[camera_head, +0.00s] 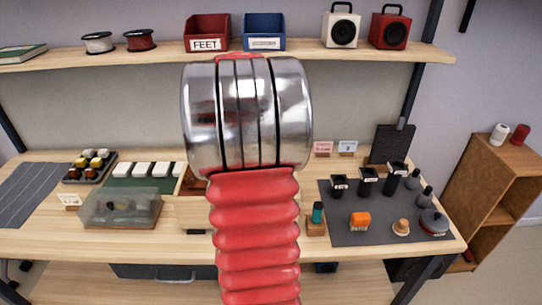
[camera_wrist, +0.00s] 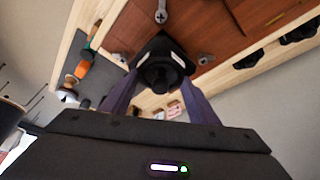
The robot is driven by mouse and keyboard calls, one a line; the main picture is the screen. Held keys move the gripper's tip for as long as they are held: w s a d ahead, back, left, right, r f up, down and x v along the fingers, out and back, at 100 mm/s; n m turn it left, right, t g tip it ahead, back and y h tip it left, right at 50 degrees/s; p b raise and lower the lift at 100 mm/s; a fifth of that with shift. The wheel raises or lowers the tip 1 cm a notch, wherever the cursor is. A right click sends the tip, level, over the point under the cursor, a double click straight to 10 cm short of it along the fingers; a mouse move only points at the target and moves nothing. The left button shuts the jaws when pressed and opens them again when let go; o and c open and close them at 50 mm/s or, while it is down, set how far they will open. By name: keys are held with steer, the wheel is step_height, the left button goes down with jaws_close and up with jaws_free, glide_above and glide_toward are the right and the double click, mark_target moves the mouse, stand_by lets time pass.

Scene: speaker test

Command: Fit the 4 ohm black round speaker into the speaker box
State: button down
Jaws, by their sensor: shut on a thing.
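In the wrist view my gripper (camera_wrist: 160,80) has its two purple fingers shut on a black speaker (camera_wrist: 162,48). The speaker has a dark round part facing the camera and pale patches at its sides; I cannot read an ohm marking. It is in front of a reddish-brown wooden surface (camera_wrist: 215,25) with grey metal tabs around the speaker, which seems to be the speaker box. Whether the speaker touches it or sits in an opening cannot be told. In the head view my arm hides the gripper, the held speaker and most of a wooden box (camera_head: 187,212).
At left are a clear case (camera_head: 120,207) and white blocks (camera_head: 135,168). A shelf (camera_head: 290,52) runs behind.

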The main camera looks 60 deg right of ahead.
steer(key=shift+f, duration=1.9)
stand_by(3.1)
steer(key=c, duration=0.6)
jaws_free()
steer(key=v, duration=1.3)
steer(key=shift+w+a+r, duration=0.1)
steer(key=shift+a+r, duration=0.1)
steer(key=shift+r, duration=0.05)
